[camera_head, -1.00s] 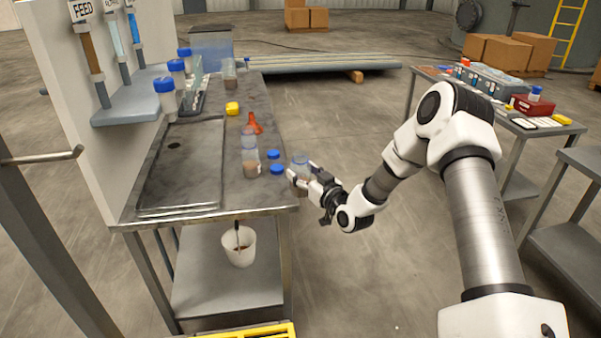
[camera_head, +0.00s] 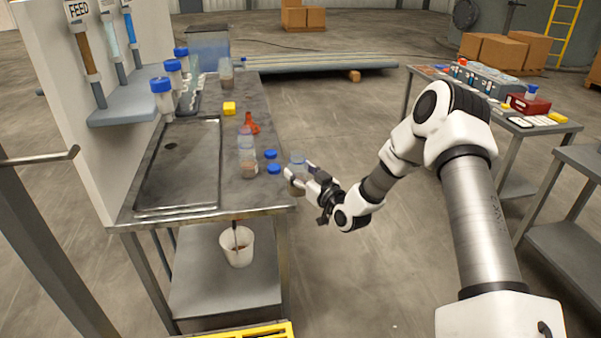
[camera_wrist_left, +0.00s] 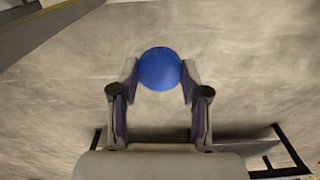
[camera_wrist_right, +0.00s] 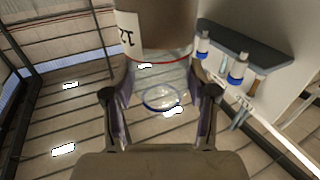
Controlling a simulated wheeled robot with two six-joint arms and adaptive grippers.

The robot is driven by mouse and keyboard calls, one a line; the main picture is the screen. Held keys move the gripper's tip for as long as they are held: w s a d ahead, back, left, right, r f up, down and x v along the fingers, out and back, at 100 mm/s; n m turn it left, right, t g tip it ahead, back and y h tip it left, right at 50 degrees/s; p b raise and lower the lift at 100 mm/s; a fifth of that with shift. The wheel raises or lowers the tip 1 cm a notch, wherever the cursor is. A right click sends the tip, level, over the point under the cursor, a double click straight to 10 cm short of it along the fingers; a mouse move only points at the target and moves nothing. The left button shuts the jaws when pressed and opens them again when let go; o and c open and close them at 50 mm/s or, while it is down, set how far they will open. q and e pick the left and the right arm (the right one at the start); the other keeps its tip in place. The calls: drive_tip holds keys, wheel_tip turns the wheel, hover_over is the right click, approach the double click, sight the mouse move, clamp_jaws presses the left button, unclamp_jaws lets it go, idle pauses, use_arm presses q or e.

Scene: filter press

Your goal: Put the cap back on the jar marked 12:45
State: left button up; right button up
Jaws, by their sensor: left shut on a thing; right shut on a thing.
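My right gripper (camera_head: 299,181) is shut on a clear jar (camera_head: 297,163) with brown contents, held beside the bench's right edge. The right wrist view shows this jar (camera_wrist_right: 155,35) upside down in the picture, with a clear, capless round rim. Its white label (camera_wrist_right: 128,33) is cut off; only part of the marking shows, so I cannot read the full time. My left gripper (camera_wrist_left: 160,74) is shut on a round blue cap (camera_wrist_left: 160,68) in the left wrist view, with floor behind it. The left arm does not show in the head view.
On the bench (camera_head: 222,195) stand clear jars (camera_head: 248,160), with two blue caps (camera_head: 272,169) beside them. An orange-red funnel (camera_head: 252,126) and a yellow item (camera_head: 229,108) lie behind. A sink tray (camera_head: 180,170) is at left. A bucket (camera_head: 237,247) sits on the lower shelf.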

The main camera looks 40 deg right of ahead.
drive_tip(key=o, duration=0.4)
clamp_jaws()
